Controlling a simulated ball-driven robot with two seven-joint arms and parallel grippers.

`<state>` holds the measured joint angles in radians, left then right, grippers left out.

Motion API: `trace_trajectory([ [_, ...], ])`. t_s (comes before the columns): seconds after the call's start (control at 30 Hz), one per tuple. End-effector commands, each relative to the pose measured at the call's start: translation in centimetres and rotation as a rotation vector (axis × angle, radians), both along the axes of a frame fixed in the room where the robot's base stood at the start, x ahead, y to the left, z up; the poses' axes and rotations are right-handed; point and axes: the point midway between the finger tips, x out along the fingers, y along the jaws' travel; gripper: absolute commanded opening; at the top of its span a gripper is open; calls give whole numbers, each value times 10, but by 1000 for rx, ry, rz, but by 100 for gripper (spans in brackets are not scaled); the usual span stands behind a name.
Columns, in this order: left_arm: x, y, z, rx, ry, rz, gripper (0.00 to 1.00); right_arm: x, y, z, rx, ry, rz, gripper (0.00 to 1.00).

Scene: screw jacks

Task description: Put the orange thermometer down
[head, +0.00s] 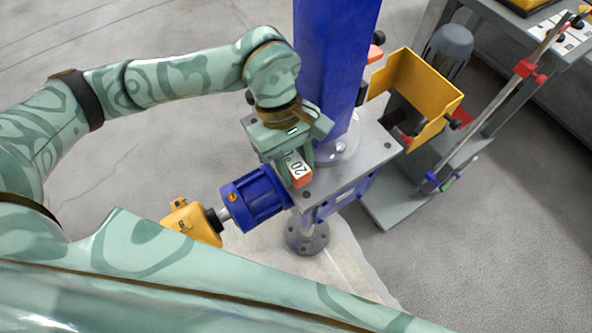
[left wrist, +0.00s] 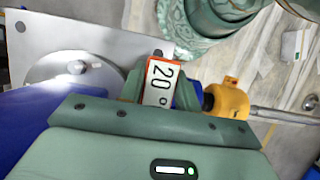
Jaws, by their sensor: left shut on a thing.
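The orange thermometer (head: 301,177) has a white face with a "20" on it. My left gripper (head: 290,165) is shut on it, above the grey top plate (head: 372,151) of the screw jack beside the blue column. In the left wrist view the thermometer (left wrist: 160,82) sits between the green fingers, its face turned to the camera. I cannot tell whether its lower end touches the plate. My right gripper is not in view.
The blue column (head: 333,60) rises from the plate close behind my gripper. A blue motor (head: 254,198) and a yellow box (head: 192,222) stick out at the left. A yellow guard (head: 428,92) and a slanted rod (head: 497,100) stand at the right. The plate's front right is bare.

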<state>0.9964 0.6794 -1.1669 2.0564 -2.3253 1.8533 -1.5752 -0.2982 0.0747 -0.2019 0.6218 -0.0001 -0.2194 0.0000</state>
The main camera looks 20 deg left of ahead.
Motion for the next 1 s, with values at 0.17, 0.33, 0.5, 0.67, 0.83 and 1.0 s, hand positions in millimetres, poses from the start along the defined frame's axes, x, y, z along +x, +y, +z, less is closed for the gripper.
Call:
trace_trajectory([
  [0.17, -1, 0, -26, 0, 7, 1, 1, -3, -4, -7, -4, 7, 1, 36],
  [0.33, 0, 0, -35, 1, 1, 1, 1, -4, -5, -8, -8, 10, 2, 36],
  [0.5, 0, 0, -35, 1, 1, 0, 1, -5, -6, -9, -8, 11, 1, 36],
  [0.67, 0, 0, -37, 1, 1, -1, 54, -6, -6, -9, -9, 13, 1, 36],
  [0.83, 0, 0, -37, 1, 1, -1, 54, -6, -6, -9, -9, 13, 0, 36],
  [1.0, 0, 0, -32, 0, 0, 0, 54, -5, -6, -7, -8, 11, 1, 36],
])
